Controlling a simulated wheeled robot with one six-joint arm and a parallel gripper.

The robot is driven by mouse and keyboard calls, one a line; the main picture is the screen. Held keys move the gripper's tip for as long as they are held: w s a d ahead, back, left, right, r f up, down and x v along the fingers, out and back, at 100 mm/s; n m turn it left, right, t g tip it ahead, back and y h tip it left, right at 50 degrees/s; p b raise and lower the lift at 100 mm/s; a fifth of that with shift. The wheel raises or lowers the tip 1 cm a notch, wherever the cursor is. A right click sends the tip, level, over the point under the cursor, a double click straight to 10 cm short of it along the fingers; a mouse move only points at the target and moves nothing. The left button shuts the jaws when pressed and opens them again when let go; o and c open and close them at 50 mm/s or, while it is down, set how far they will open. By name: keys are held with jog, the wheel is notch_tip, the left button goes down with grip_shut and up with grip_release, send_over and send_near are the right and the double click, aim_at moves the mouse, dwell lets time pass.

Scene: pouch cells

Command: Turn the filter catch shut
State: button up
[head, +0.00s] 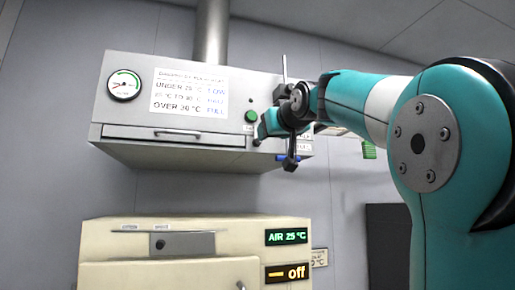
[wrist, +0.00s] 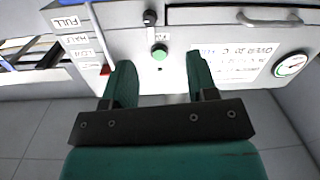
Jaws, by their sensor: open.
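The filter catch (wrist: 149,18) is a small dark turning piece on the hood's front, beside the end of the filter drawer (wrist: 225,15), at the top of the wrist view. In the head view the drawer (head: 165,133) looks closed, and my gripper largely hides the catch at its right end. My gripper (wrist: 160,78) is open, with two green fingers apart and nothing between them. In the head view my gripper (head: 266,124) is at the hood's right front. The catch lies beyond the fingertips in the wrist view, apart from them. I cannot tell its exact angle.
A green button (wrist: 159,52) sits between the catch and my fingertips. A red-tipped lever (wrist: 105,70) is beside the FULL, HALF labels. The hood carries a gauge (head: 124,85) and a sign (head: 190,92). A cream machine (head: 150,250) with lit displays stands below.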

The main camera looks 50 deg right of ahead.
aim_at(258, 145)
jog(key=shift+h, duration=0.6)
jog(key=p+x, duration=0.3)
jog(key=x, duration=0.2)
jog(key=r+p+x, duration=0.1)
jog(key=p+x, duration=0.2)
jog(key=x, duration=0.3)
jog(key=d+p+x, duration=0.1)
jog(key=p+x, duration=0.2)
jog(key=x, duration=0.3)
jog(key=shift+s+r, duration=0.3)
jog(key=shift+s, duration=0.05)
jog(key=c, duration=0.9)
